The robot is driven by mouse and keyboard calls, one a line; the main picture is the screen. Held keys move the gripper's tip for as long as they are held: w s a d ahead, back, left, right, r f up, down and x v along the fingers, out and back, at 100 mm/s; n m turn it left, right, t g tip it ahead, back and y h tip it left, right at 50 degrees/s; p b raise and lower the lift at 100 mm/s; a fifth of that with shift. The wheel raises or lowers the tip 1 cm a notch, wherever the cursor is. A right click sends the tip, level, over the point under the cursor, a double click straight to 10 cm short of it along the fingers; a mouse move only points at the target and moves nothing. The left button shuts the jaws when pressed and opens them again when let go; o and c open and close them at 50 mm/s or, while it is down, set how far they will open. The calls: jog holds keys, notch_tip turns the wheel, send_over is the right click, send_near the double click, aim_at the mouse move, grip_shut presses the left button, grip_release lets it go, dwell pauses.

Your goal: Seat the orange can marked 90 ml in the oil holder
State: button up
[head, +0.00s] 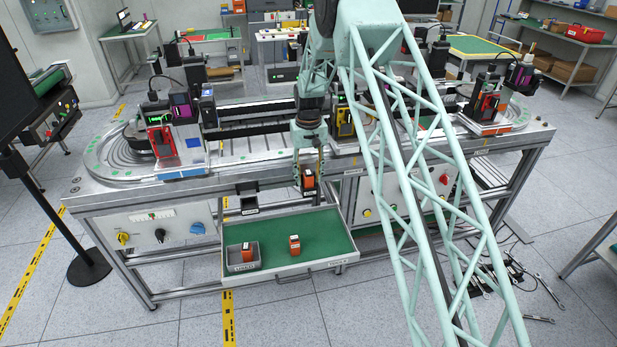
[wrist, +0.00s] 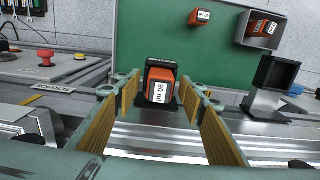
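In the head view the orange can (head: 309,180) shows below my gripper (head: 309,166), at the station's front edge. My gripper (wrist: 160,98) is open, with a gap between the can and each finger pad. A black holder (wrist: 160,104) shows under and around the can's base. I cannot tell how deep the can sits in it. A second black holder (wrist: 269,86), empty, stands to its right; it also shows in the head view (head: 247,201).
A green-floored drawer (head: 322,232) is pulled out below. One orange can (head: 295,245) stands in it, and another (head: 248,253) is in a grey bin (head: 233,258). A control panel with a red button (wrist: 45,55) is left in the wrist view.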

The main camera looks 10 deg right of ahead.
dwell(0.3)
notch_tip(320, 180, up, 11)
jog(key=shift+r, duration=0.5)
dwell(0.4)
jog(key=shift+r, duration=0.1)
dwell(0.6)
